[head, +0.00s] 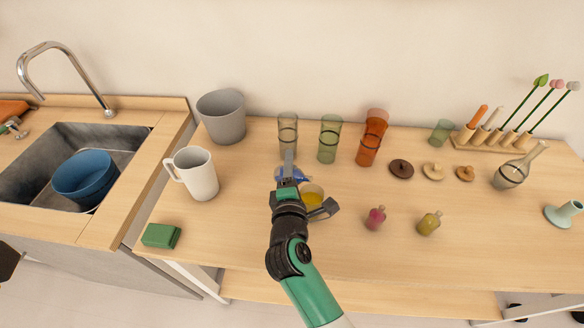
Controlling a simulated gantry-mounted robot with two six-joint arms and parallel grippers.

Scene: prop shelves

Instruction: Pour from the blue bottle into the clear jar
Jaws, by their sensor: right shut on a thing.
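My right gripper (307,188) is over the middle of the wooden counter, its arm coming up from the bottom. It is shut on the blue bottle (296,174), of which only a small part shows; the gripper hides the rest, and its tilt cannot be told. A yellow round thing (313,193) shows right beside the fingers, partly covered. A clear jar-like glass (288,125) stands upright at the back, just behind the gripper; its lower part is partly hidden. I cannot tell for certain that it is the clear jar. My left gripper is not in view.
A white mug (197,175) and a grey bucket (222,117) stand left. Green (329,140) and orange (371,139) glasses stand behind. Small pink (375,219) and yellow (429,223) bottles are right. A green block (161,236) lies front left. The front right counter is clear.

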